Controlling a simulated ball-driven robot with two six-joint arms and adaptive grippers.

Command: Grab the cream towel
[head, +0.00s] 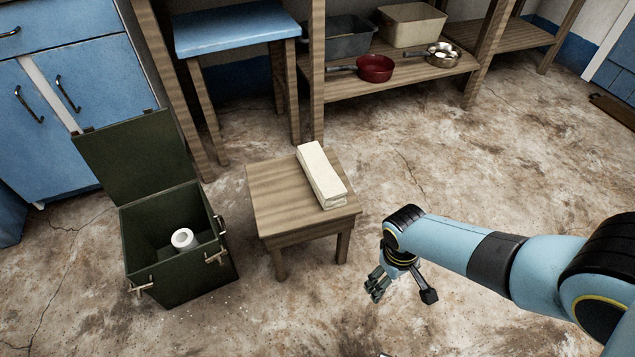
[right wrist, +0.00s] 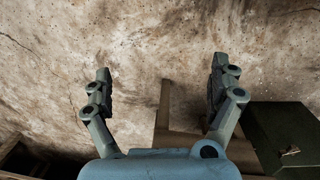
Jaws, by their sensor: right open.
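The cream towel (head: 322,176) is a folded, long block lying on a small wooden stool (head: 275,196) in the head view. It reaches toward the stool's right front edge. My right gripper (head: 378,284) is to the right and front of the stool, apart from the towel. In the right wrist view my right gripper (right wrist: 160,70) has its two fingers spread wide with nothing between them. Part of the stool (right wrist: 163,118) shows behind the fingers there, and the towel cannot be made out. My left gripper is not in view.
A dark green box (head: 165,278) with its lid up stands left of the stool, holding a white roll (head: 182,238). It also shows in the right wrist view (right wrist: 265,130). A blue-topped stool (head: 228,36) and a shelf (head: 400,78) with pans stand behind. The floor right of the stool is clear.

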